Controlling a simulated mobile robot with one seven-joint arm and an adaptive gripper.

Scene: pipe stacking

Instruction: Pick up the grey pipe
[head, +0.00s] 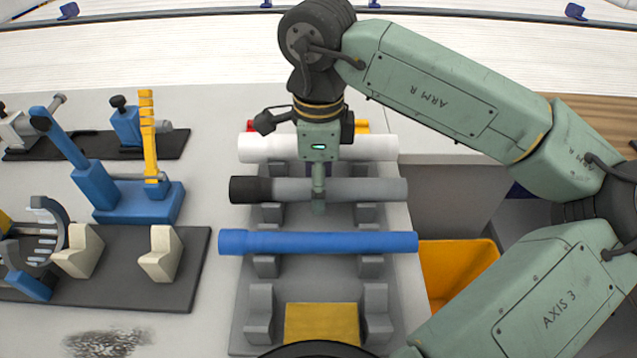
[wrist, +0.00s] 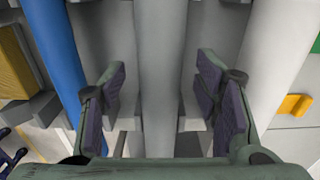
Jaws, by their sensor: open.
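The grey pipe (head: 350,190) lies level across the grey rack, with a black sleeve on its left end. My gripper (head: 318,195) is over its middle, pointing down. In the wrist view the grey pipe (wrist: 162,70) runs between the two open fingers of my gripper (wrist: 162,100). There is a gap on each side of the pipe, and no grip shows. The head view does not show clearly how low the fingertips are.
A blue pipe (head: 320,242) lies in front of the grey one and a white pipe (head: 265,148) behind it, on the same rack (head: 255,310). A yellow bin (head: 455,268) stands at right. Blue clamp fixtures (head: 135,203) stand on the table at left.

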